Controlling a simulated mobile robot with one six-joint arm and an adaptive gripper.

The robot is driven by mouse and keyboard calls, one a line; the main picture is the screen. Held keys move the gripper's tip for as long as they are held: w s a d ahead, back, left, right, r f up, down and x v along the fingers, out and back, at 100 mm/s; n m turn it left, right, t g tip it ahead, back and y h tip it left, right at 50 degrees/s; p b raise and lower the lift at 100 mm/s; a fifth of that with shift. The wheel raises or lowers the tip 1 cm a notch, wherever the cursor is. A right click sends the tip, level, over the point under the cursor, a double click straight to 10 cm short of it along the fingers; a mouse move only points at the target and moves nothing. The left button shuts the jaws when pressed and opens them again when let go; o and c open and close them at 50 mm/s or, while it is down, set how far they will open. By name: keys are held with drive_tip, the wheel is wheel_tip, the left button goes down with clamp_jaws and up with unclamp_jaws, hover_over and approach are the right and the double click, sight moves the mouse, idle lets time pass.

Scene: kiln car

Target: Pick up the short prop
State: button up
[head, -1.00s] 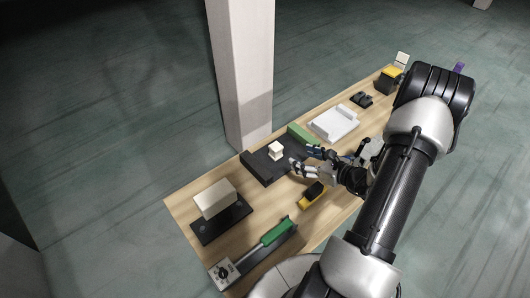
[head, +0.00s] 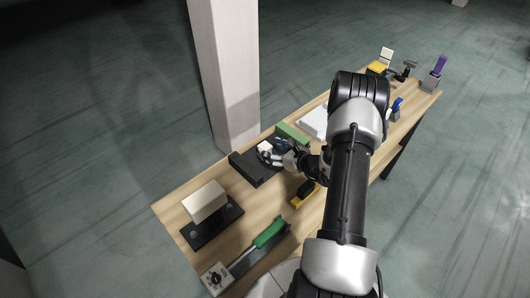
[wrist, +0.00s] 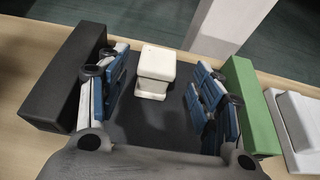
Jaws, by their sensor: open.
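The short prop (wrist: 155,72) is a small cream-white piece with a wide top and a narrower middle. It stands upright on the dark bed of a black holder (head: 249,170). My gripper (wrist: 161,76) is open, with one blue-padded finger to the left of the prop and the other to the right. Gaps show on both sides, so neither finger touches it. In the head view my gripper (head: 272,149) is over the holder, and its fingers hide most of the prop.
A green block (wrist: 245,105) borders the bed on the right; a black block (wrist: 66,80) borders it on the left. A white tray (head: 313,122) lies beyond the green block. A pale column (head: 225,80) rises behind the table. A cream block (head: 204,201) and green-handled tool (head: 269,233) are nearer.

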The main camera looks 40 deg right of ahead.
sight(269, 149)
drive_tip(key=x, duration=0.2)
drive_tip(key=b+x, duration=0.1)
drive_tip(key=x, duration=0.2)
drive_tip(key=shift+s+a+f, duration=0.1)
drive_tip(key=shift+s+a, duration=0.05)
drive_tip(key=shift+a, duration=0.05)
drive_tip(key=c, duration=1.2)
